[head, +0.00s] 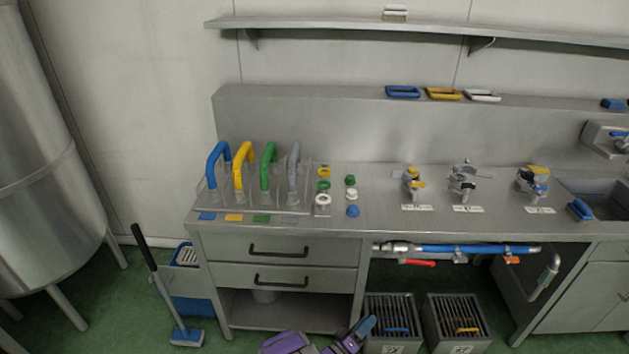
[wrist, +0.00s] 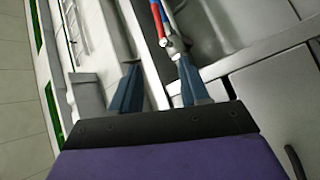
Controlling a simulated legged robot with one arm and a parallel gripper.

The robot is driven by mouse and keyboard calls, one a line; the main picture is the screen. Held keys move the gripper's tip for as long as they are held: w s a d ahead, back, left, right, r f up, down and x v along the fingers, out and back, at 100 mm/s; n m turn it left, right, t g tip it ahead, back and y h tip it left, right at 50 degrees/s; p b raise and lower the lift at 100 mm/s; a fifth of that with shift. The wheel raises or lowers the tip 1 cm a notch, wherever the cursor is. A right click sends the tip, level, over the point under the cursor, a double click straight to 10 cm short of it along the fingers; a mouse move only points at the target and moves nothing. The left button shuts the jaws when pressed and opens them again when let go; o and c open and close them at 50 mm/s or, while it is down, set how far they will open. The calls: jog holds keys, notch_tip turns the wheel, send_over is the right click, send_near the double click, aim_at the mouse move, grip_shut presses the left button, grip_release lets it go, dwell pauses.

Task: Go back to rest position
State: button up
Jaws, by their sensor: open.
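My gripper (head: 364,327) is at the bottom middle of the head view, low in front of the steel workbench (head: 375,205), close to the left slatted bin below it. The purple arm shows beside it. In the wrist view my gripper (wrist: 158,85) has its two blue-grey fingers apart, with nothing between them. A blue and red pipe part (wrist: 160,22) shows beyond the fingers, with grey steel panels around it.
Drawers (head: 280,264) are left of the open bay. A blue pipe with a red lever (head: 418,263) runs under the bench top. Slatted bins (head: 459,325) stand below. Coloured handles (head: 243,168) and valves (head: 462,181) are on top.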

jog(key=w+a+r+m+g+y, duration=0.3)
jog(key=w+a+r+y, duration=0.5)
jog(key=w+a+y, duration=0.3)
jog(key=s+a+r+g+y, duration=0.1)
jog(key=s+a+r+y, duration=0.2)
jog(key=r, duration=0.4)
jog(key=s+a+r+g+y, duration=0.1)
jog(key=a+r+g+y, duration=0.1)
jog(key=a+r, duration=0.45)
jog(key=s+d+r+n+g+y, duration=0.1)
jog(key=s+d+r+g, duration=0.1)
jog(key=s+r, duration=0.55)
jog(key=s+d+r+n+g+y, duration=0.15)
jog(key=s+r, duration=0.35)
jog(key=s, duration=0.5)
jog(key=s+d+r+g+h, duration=0.1)
jog(key=s+d, duration=0.4)
jog(key=s, duration=0.5)
jog(key=s+d+r+m+g+h, duration=0.1)
jog(key=s+d, duration=0.4)
jog(key=s, duration=0.5)
jog(key=s+d+r+m+g+h, duration=0.1)
jog(key=s+d+r+g, duration=0.2)
jog(key=s, duration=0.7)
jog(key=shift+d+r+g, duration=0.3)
jog(key=shift+d+g, duration=0.15)
jog(key=shift+d, duration=0.7)
jog(key=shift+h, duration=0.25)
